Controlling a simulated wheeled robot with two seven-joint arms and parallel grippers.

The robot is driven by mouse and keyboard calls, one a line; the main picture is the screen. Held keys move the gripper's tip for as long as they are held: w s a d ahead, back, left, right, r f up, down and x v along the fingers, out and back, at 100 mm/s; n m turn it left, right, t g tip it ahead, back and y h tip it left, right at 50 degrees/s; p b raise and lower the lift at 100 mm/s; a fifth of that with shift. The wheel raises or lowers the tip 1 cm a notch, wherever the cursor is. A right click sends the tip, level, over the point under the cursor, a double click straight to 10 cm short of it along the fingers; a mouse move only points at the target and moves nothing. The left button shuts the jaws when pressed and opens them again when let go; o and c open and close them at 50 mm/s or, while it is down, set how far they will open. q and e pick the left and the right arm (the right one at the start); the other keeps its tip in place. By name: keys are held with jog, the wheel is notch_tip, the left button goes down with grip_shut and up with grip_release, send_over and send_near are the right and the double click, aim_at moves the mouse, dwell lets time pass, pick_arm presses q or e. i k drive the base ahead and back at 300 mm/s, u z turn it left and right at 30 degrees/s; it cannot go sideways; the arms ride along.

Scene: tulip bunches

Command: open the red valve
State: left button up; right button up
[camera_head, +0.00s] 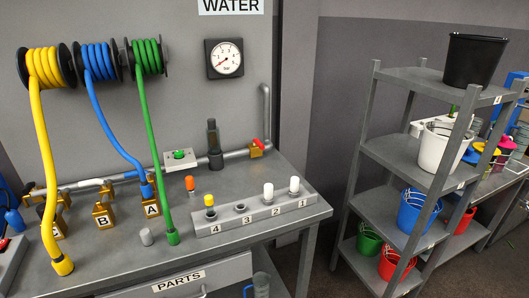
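The red valve (257,149) is at the right end of the grey horizontal pipe (233,154) on the workbench. It has a small brass body with a short red handle on top. The handle looks tilted to the pipe, but it is too small to tell its exact setting. Neither of my grippers can be made out in the head view, and nothing is seen touching the valve.
On the workbench (115,268) stand brass blocks marked A (151,208) and B (103,216), and a numbered block (254,213) with capped pegs. Yellow, blue and green hoses hang from wall reels. A gauge (224,58) is above. A shelf (397,154) with buckets stands right.

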aim_at(256, 141)
jog(key=z, duration=0.9)
jog(key=i, duration=0.95)
jog(key=u, duration=0.65)
